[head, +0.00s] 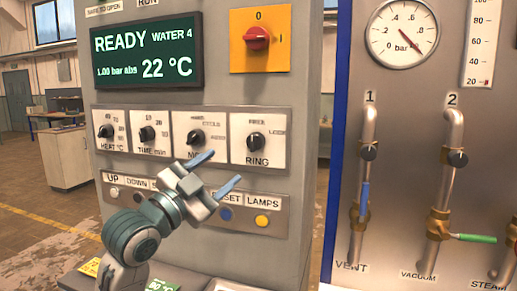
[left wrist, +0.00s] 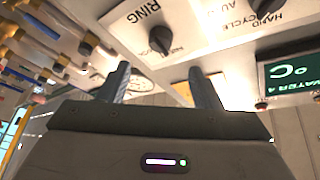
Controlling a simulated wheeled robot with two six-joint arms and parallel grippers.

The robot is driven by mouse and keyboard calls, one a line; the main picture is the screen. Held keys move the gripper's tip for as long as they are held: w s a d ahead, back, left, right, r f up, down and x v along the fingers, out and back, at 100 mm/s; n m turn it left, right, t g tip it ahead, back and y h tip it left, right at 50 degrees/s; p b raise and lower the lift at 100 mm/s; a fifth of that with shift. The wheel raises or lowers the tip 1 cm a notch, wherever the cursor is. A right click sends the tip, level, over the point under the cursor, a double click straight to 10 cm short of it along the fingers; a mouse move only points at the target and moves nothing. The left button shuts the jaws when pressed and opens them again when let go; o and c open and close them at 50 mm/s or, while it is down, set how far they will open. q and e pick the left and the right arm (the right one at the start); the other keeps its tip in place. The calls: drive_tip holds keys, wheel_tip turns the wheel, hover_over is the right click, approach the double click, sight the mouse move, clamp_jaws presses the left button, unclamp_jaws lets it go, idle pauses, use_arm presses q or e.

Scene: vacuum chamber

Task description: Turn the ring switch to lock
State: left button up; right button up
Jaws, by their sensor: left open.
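The ring switch (head: 256,142) is a black knob on a white plate marked RING, the rightmost in a row of knobs on the grey panel. The plate has a small label above the knob and one reading LOCK at its right. I cannot tell for sure which label the knob points to. My left gripper (head: 215,172) is open and empty, with its blue fingers below and left of the ring switch. In the left wrist view the ring switch (left wrist: 160,40) shows beyond and between the open fingers (left wrist: 160,76), apart from them. My right gripper is not in view.
A strip with blue and yellow buttons (head: 261,219) lies below. A red main switch (head: 257,38) is above. Pipes with valves (head: 440,222) stand on the panel at right.

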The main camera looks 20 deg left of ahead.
sight(251, 144)
use_arm(q)
drive_tip(key=p+x, duration=0.3)
drive_tip(key=x, duration=0.6)
drive_tip(key=shift+w+r, duration=0.15)
drive_tip(key=shift+r, duration=0.1)
drive_tip(key=shift+w+d, duration=0.15)
drive_tip(key=shift+w, duration=0.15)
drive_tip(key=shift+w+d, duration=0.1)
drive_tip(key=shift+w, duration=0.1)
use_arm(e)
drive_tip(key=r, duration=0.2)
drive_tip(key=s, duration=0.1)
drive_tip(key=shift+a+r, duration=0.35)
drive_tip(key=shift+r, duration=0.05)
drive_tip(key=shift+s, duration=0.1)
use_arm(q)
drive_tip(key=c, duration=1)
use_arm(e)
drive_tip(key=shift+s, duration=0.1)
